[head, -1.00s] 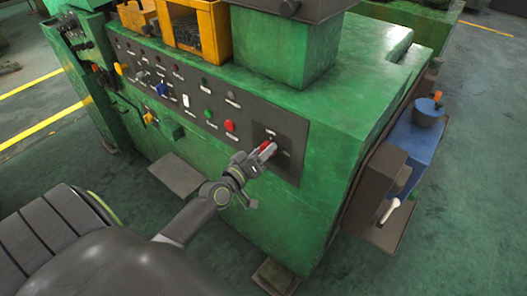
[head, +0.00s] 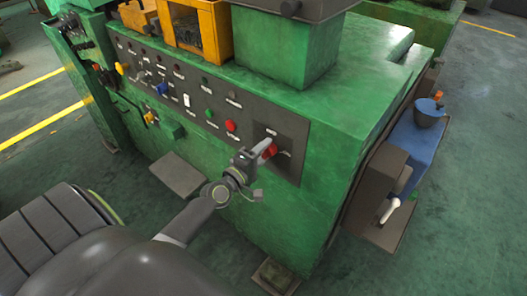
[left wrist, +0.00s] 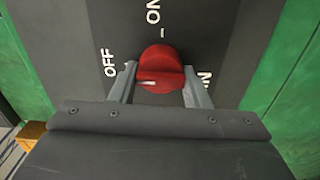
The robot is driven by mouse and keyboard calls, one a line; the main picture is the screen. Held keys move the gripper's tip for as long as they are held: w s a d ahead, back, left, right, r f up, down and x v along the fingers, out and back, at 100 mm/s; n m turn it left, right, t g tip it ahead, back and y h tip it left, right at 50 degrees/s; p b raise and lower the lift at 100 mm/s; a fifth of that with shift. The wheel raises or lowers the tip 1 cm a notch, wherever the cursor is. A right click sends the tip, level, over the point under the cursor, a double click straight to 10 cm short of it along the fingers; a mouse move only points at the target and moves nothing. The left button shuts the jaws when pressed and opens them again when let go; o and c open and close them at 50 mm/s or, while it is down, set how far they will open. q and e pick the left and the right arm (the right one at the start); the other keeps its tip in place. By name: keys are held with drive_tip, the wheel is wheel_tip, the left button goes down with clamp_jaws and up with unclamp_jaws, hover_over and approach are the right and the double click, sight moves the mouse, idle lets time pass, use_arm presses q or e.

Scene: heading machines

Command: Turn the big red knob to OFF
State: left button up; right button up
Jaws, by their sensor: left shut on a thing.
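The big red knob (head: 270,151) sits on the dark panel at the right end of the green machine's front. In the left wrist view, the red knob (left wrist: 160,62) is round with a raised grip and a white pointer line. The line points left, toward the side with the OFF label (left wrist: 109,62). An ON label (left wrist: 153,12) stands above, and another label at right is partly hidden by a finger. My left gripper (head: 262,150) is shut on the knob, one finger on each side, as the left wrist view also shows (left wrist: 160,70). My right gripper is not seen.
A red button (head: 231,126) and a green button (head: 209,113) sit left of the knob on the control panel. A yellow bin (head: 212,18) stands on the machine. A blue box (head: 418,140) is on the right side. Floor is free at the right.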

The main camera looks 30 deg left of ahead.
use_arm(q)
drive_tip(key=shift+n, duration=0.4)
drive_tip(key=o, duration=1)
drive_tip(key=shift+c, duration=0.2)
drive_tip(key=shift+s, duration=0.1)
drive_tip(key=s+a+b, duration=0.1)
drive_tip(key=s+b, duration=0.4)
drive_tip(key=s, duration=1.2)
drive_tip(key=shift+a, duration=0.2)
drive_tip(key=shift+s, duration=0.1)
